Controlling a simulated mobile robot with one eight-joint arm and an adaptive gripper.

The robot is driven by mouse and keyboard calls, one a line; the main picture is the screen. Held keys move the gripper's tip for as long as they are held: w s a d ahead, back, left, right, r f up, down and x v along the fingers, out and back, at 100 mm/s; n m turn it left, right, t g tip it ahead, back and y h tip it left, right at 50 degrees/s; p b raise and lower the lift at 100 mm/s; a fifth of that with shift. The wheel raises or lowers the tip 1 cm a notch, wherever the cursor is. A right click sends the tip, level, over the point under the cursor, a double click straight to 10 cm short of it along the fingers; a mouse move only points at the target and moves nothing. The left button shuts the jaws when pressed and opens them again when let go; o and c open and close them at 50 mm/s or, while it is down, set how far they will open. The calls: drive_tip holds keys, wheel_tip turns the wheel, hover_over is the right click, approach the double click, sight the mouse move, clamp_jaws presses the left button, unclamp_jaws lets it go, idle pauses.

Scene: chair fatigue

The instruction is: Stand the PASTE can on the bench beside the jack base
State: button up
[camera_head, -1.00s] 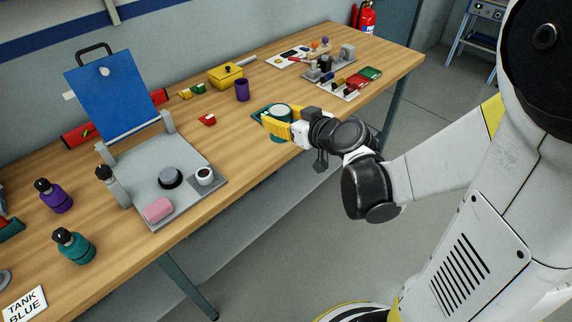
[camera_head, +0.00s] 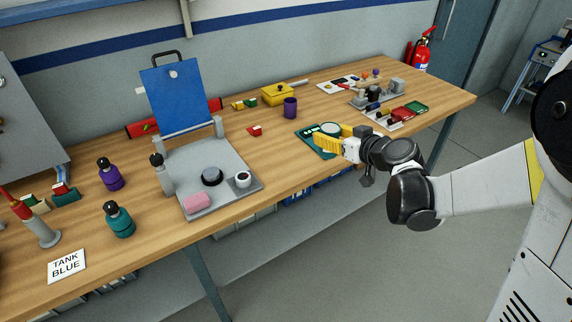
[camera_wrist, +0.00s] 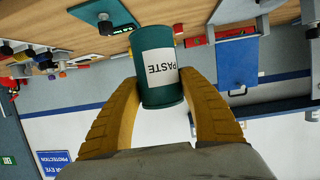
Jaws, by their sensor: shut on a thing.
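The PASTE can (camera_wrist: 162,68) is teal with a white label, and my gripper (camera_wrist: 163,100) is shut on it, one yellow finger on each side. In the head view the can (camera_head: 330,128) shows its pale top; my gripper (camera_head: 340,143) hides much of its body. It overlaps a green mat (camera_head: 309,142) near the bench's front edge; I cannot tell the height between them. A grey round base with a red rod (camera_head: 43,234) stands at the bench's far left; I cannot tell if it is the jack base.
A grey plate (camera_head: 228,168) with a blue upright panel (camera_head: 177,97) fills the middle of the bench (camera_head: 285,180). Teal (camera_head: 119,219) and purple (camera_head: 110,174) bottles and a TANK BLUE card (camera_head: 67,266) are at left. Bare wood lies between bottles and plate.

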drive_tip(key=shift+n+g+y, duration=0.3)
drive_tip(key=shift+n+y, duration=0.1)
drive_tip(key=w+a+f+b, duration=0.2)
drive_tip(key=w+a+f, duration=0.1)
drive_tip(key=a+f, duration=0.1)
drive_tip(key=w+a+f+b, duration=0.2)
drive_tip(key=w+a+f, duration=0.1)
drive_tip(key=a, duration=0.1)
drive_tip(key=w+a+f+b, duration=0.2)
drive_tip(key=w+a+f, duration=0.1)
drive_tip(key=a+f, duration=0.1)
drive_tip(key=shift+a+f+b, duration=0.3)
drive_tip(key=shift+a+f, duration=0.05)
drive_tip(key=shift+a, duration=0.15)
drive_tip(key=shift+s+r, duration=0.1)
drive_tip(key=shift+r, duration=0.05)
drive_tip(key=o, duration=1.3)
drive_tip(key=shift+f, duration=0.2)
drive_tip(key=shift+o, duration=0.2)
